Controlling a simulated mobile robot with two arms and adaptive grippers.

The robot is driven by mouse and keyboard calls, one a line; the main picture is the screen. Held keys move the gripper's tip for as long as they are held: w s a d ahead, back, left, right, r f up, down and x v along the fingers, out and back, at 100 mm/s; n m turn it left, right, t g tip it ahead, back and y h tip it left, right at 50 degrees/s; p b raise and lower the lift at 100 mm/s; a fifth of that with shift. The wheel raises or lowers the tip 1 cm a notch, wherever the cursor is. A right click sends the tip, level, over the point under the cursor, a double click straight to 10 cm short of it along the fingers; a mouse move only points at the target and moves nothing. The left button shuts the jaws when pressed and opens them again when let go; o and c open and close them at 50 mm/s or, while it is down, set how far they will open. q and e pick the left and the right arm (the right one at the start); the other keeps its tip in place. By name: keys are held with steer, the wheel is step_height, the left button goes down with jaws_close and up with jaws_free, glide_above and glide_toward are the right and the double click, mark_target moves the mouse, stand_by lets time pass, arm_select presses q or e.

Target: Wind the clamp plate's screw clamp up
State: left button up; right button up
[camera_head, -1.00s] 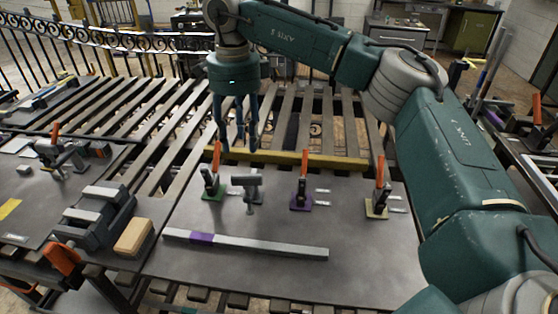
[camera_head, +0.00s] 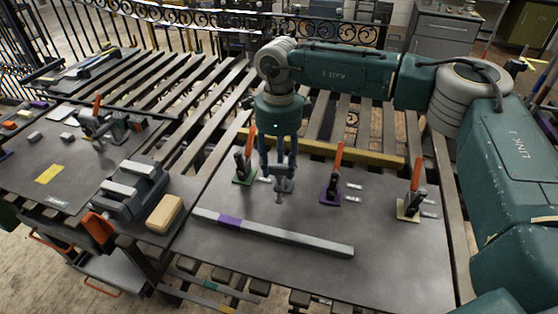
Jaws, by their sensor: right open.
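The clamp plate (camera_head: 385,238) is a dark flat plate at the centre right of the head view. Its grey screw clamp (camera_head: 280,195) stands near the back edge, between a green-based toggle clamp (camera_head: 243,170) and a purple-based toggle clamp (camera_head: 331,188). My right gripper (camera_head: 278,170) points down at the screw clamp with its fingers apart. The fingers cover the upper part of the clamp, so I cannot tell whether they touch it. My left gripper does not show.
A yellow-based toggle clamp (camera_head: 410,205) stands at the plate's right. A long grey bar with a purple band (camera_head: 285,234) lies across the front. A vise (camera_head: 130,190) and a tan block (camera_head: 164,214) are at the left. A yellow bar (camera_head: 345,153) runs behind the plate.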

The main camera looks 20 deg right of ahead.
steer(key=shift+f, duration=0.15)
steer(key=shift+c, duration=1.3)
jaws_close()
steer(key=shift+f+n+b, duration=0.1)
steer(key=shift+n+b, duration=0.4)
steer(key=shift+n, duration=0.1)
steer(key=n+b, duration=0.2)
steer(key=n, duration=0.2)
steer(key=shift+d, duration=0.15)
steer(key=n+b, duration=0.1)
steer(key=n, duration=0.3)
steer(key=shift+n+b, duration=0.35)
steer(key=shift+n, duration=0.05)
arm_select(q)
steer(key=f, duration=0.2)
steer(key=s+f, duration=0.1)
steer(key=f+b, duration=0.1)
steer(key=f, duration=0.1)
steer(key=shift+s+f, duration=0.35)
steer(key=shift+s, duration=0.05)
arm_select(e)
steer(key=n, duration=0.5)
steer(key=shift+d+n, duration=0.2)
steer(key=shift+n, duration=0.2)
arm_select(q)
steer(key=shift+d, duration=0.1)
